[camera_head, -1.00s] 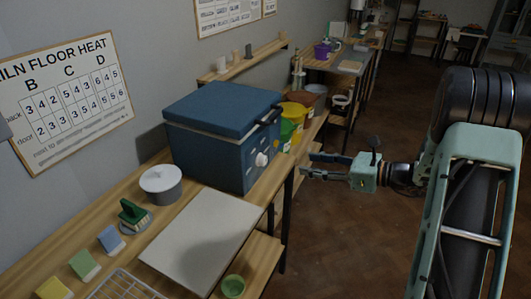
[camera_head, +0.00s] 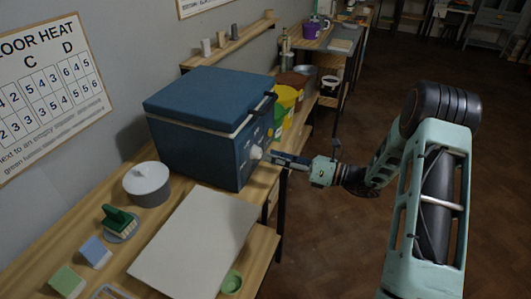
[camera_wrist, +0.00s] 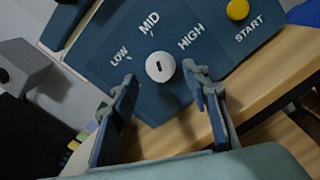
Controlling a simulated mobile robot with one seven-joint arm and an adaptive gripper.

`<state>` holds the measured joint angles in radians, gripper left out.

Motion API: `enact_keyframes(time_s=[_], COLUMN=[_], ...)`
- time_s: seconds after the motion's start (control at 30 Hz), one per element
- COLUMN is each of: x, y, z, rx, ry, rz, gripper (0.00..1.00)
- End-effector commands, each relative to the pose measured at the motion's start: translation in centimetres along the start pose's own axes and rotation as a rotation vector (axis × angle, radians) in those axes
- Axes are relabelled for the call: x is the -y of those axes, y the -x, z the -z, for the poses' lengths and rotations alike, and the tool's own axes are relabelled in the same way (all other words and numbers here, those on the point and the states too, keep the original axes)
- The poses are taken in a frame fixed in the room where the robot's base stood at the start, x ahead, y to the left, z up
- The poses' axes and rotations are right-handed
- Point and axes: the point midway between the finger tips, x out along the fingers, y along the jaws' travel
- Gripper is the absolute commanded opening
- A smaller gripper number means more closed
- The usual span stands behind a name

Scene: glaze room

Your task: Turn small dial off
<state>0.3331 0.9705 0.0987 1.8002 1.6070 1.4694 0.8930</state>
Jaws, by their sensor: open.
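A blue kiln-like box (camera_head: 205,125) with a lid stands on the bench. Its front panel carries a round white dial (camera_head: 256,152). The dial (camera_wrist: 160,66) also shows in the wrist view, with a short dark mark on its face and LOW, MID and HIGH lettered around it. I cannot tell its setting for sure. My gripper (camera_head: 274,158) is at the panel, just right of the dial. In the wrist view my gripper (camera_wrist: 159,78) is open, one finger on each side of the dial. I cannot tell whether they touch it.
A yellow button (camera_wrist: 238,9) marked START is on the same panel. A grey lidded pot (camera_head: 148,185), a pale board (camera_head: 195,240) and a green cup (camera_head: 232,282) are on the bench. Floor right of the bench is clear.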

Motion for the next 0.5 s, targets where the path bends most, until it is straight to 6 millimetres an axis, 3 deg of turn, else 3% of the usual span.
enact_keyframes(time_s=[0.2, 0.5], x=[0.0, 0.0], y=[-2.6, -3.2], z=[0.0, 0.0], rx=[0.0, 0.0], ry=[0.0, 0.001], rz=[0.0, 0.001], gripper=[0.43, 0.43])
